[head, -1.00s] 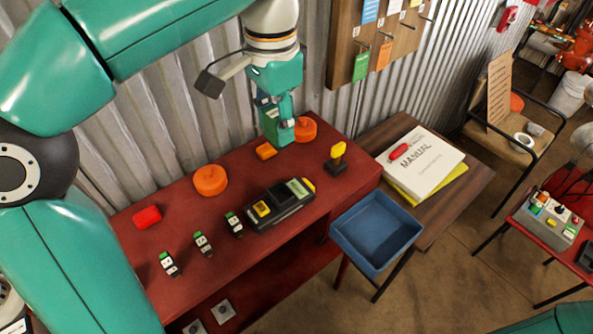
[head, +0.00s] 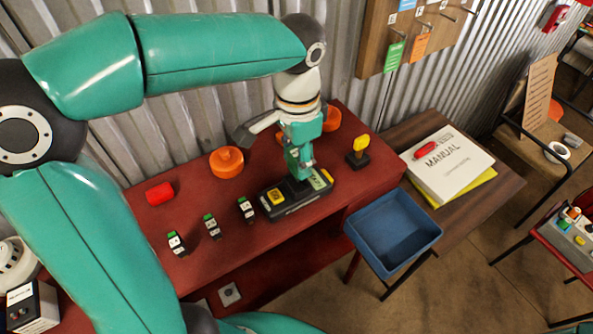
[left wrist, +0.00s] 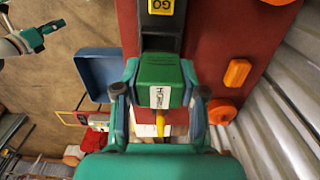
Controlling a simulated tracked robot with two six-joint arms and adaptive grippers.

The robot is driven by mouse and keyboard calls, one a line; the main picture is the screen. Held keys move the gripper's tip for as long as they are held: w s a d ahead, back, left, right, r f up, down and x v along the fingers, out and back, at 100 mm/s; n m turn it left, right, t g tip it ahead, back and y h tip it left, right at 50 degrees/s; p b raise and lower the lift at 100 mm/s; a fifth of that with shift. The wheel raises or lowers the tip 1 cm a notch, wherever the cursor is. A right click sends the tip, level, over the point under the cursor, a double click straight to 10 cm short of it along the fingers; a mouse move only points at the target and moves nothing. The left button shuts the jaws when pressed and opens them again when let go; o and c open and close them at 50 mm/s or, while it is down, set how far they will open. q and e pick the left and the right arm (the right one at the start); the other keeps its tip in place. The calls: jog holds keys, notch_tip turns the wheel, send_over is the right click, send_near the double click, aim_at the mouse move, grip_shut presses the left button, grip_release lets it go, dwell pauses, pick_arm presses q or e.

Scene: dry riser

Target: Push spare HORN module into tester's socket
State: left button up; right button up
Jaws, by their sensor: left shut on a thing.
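The spare HORN module (left wrist: 160,72) is a green block with a white HORN label. My left gripper (head: 300,170) is shut on it, with one finger on each side in the left wrist view (left wrist: 160,100). The black tester (head: 300,203) lies on the red bench, with a yellow button (head: 276,196) at its left end. In the left wrist view the tester (left wrist: 160,28) runs away beyond the module, and its button reads GO (left wrist: 161,6). The gripper is over the tester's right half.
Several things stand on the red bench (head: 330,222): three small black holders (head: 212,226), a red block (head: 159,193), an orange round piece (head: 227,162) and a yellow-topped black stand (head: 359,152). A blue tray (head: 393,232) and manual (head: 447,165) are to the right.

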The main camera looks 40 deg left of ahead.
aim_at(296, 152)
pick_arm(q)
jog(key=shift+f, duration=2.3)
jog(key=shift+f, duration=0.1)
jog(key=o, duration=1.2)
jog(key=shift+c, duration=0.2)
notch_tip(296, 152, up, 12)
jog(key=shift+r+p, duration=0.15)
jog(key=shift+p, duration=0.15)
jog(key=shift+s, duration=0.1)
